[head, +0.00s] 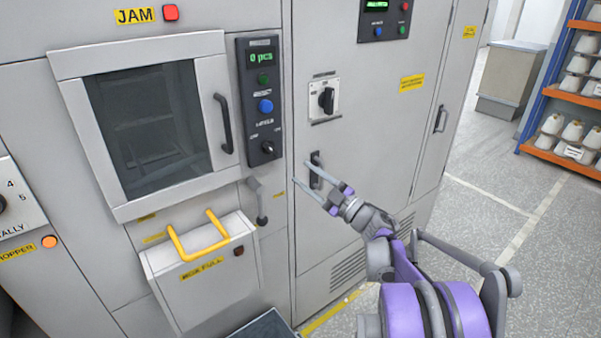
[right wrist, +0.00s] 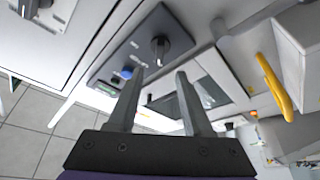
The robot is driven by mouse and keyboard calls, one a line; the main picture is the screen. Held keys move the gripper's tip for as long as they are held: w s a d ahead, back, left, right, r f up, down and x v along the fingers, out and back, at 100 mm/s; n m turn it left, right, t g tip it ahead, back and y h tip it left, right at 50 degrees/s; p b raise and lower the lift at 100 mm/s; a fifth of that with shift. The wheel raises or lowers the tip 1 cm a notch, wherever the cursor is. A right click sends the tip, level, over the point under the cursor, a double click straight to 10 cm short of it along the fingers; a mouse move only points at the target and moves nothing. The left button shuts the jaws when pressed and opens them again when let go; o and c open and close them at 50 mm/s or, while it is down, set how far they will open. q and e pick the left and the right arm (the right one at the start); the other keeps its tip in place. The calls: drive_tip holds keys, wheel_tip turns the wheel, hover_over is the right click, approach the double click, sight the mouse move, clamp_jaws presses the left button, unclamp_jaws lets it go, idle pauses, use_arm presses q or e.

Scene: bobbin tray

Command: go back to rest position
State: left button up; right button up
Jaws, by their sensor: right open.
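My right gripper (head: 301,171) is in front of the grey machine cabinet (head: 345,125), near a dark door handle (head: 316,172). Its two fingers are apart with nothing between them. In the right wrist view the fingers of the right gripper (right wrist: 161,72) also stand apart and empty. Whether a fingertip touches the cabinet cannot be told. My left gripper is in neither view.
A windowed door (head: 150,125), a control panel (head: 262,100) and a rotary switch (head: 325,98) are on the machine front. A box with a yellow handle (head: 200,245) juts out at lower left.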

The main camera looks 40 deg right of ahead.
idle(0.5)
drive_tip(key=w+a+r+m+g+h+p, duration=0.1)
drive_tip(key=a+m+g+h+p, duration=0.15)
drive_tip(key=a+m+h, duration=0.65)
drive_tip(key=s+a+f+m+g+y+p, duration=0.1)
drive_tip(key=s+a+f+g+y, duration=0.4)
drive_tip(key=s+a+f+g, duration=0.8)
drive_tip(key=s+a+f+p, duration=0.1)
drive_tip(key=s+a+f, duration=0.6)
drive_tip(key=s+a, duration=0.2)
drive_tip(key=shift+a+y, duration=0.15)
drive_tip(key=shift+y, duration=0.15)
